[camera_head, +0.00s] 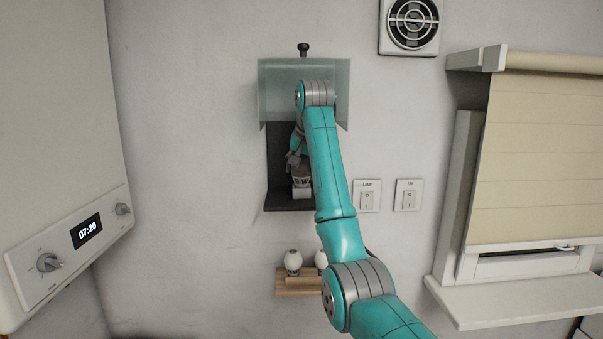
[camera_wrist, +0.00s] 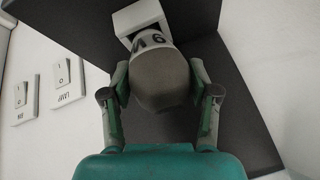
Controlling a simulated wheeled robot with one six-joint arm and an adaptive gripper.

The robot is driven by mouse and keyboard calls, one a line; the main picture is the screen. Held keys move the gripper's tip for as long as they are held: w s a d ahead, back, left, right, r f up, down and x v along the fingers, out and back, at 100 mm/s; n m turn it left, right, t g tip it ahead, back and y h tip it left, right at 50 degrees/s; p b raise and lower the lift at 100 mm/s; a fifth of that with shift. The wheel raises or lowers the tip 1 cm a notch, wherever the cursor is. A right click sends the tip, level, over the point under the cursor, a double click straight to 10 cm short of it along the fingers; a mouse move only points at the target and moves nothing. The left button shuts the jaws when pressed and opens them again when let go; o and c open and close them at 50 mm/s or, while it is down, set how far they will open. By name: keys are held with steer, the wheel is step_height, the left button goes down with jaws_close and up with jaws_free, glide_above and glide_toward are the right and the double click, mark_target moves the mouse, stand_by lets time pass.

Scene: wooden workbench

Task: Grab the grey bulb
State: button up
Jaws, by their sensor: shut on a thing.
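The grey bulb (camera_wrist: 160,79) sits between the fingers of my gripper (camera_wrist: 161,92) in the wrist view, with dark lettering on its collar. Its base meets a white socket (camera_wrist: 139,17) on a dark bracket. In the head view the bulb (camera_head: 301,171) is partly hidden by my gripper (camera_head: 297,158), which comes down on it from above. The white socket (camera_head: 302,192) stands below it on the shelf of the dark bracket (camera_head: 284,206). My gripper is shut on the bulb. I cannot tell whether the bulb is still fixed in the socket.
A translucent cover (camera_head: 275,93) is raised above the bracket, close around my arm. Two white bulbs (camera_head: 293,262) stand on a small wooden shelf (camera_head: 297,286) below. The lamp switch (camera_head: 367,197) and fan switch (camera_head: 408,196) are on the wall to the right.

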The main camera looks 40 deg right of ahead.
steer(key=shift+r, duration=0.1)
steer(key=shift+r, duration=1.65)
